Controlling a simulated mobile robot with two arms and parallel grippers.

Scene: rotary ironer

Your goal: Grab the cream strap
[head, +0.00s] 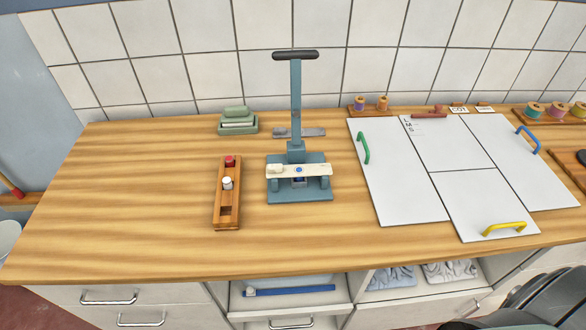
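A cream strap (316,170) lies level across the front of a blue-grey hand press (297,70). It spans the press's two short supports. It has a blue round mark near its middle and a thicker cream piece at its left end. The press stands on the wooden counter (130,200), its lever upright with a dark handle at the top.
A wooden rack (227,215) with red and white spools stands left of the press. A green box (237,122) and a flat grey metal piece (312,132) lie behind. White panels (400,190) with coloured handles cover the right. Counter left of the rack is clear.

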